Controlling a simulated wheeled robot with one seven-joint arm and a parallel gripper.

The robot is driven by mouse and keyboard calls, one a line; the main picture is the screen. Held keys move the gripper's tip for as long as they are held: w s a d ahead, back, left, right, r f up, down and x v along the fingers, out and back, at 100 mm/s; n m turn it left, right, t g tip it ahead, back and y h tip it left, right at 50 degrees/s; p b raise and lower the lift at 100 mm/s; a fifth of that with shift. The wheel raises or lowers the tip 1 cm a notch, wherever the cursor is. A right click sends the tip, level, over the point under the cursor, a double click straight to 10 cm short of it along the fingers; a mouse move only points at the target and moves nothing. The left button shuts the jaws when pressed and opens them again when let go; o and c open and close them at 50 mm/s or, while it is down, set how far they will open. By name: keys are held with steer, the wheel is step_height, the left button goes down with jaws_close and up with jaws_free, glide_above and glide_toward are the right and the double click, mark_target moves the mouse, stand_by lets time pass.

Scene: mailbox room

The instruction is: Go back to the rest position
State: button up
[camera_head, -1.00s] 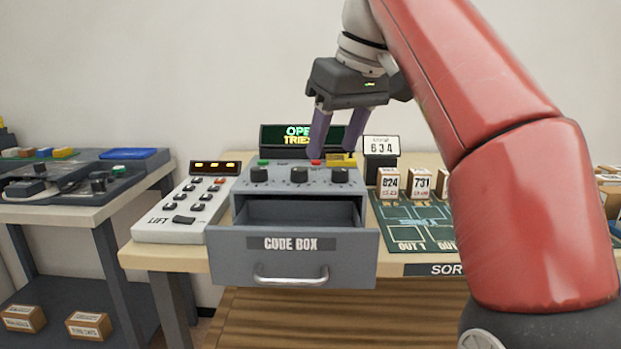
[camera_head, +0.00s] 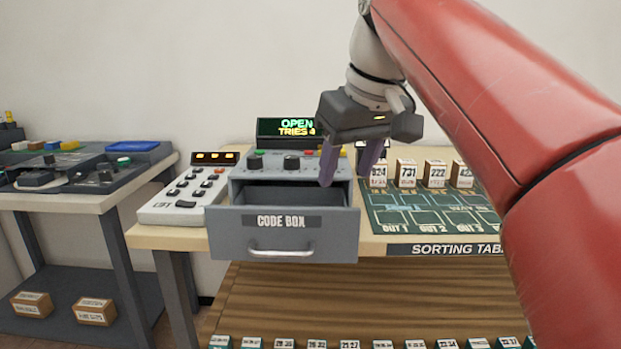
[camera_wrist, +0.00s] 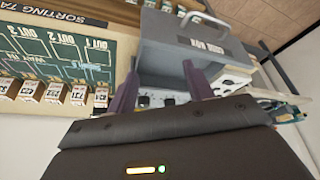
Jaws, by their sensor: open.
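My gripper (camera_head: 352,166) is open with nothing between its two purple fingers. In the head view it hangs in front of the right part of the grey code box (camera_head: 240,172), fingers pointing down. The code box's drawer (camera_head: 284,234) is pulled out, and the part of its inside that shows looks empty. The display (camera_head: 262,128) behind the box reads "OPEN" and "TRIES", partly hidden by my gripper. In the wrist view the fingers (camera_wrist: 160,85) show against the code box, and the open drawer (camera_wrist: 215,38) lies beyond them.
The sorting table (camera_head: 440,249) holds a green mat (camera_head: 390,214) with several numbered boxes (camera_head: 437,174) behind it. A white lift keypad (camera_head: 183,195) stands left of the code box. A second table (camera_head: 60,201) with devices is at the left. Several labelled items line the bottom edge.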

steer(key=s+d+f+m, duration=0.2)
steer(key=s+f, duration=0.3)
steer(key=f, duration=0.4)
steer(key=s+d+f+m+t+h, duration=0.1)
steer(key=s+d+f, duration=0.3)
steer(key=f, duration=0.6)
steer(key=s+d+f+m+h, duration=0.1)
steer(key=s+d+f, duration=0.3)
steer(key=f, duration=0.6)
steer(key=s+m, duration=0.1)
steer(key=s, duration=0.1)
steer(key=shift+s+m, duration=0.3)
steer(key=shift+m, duration=0.1)
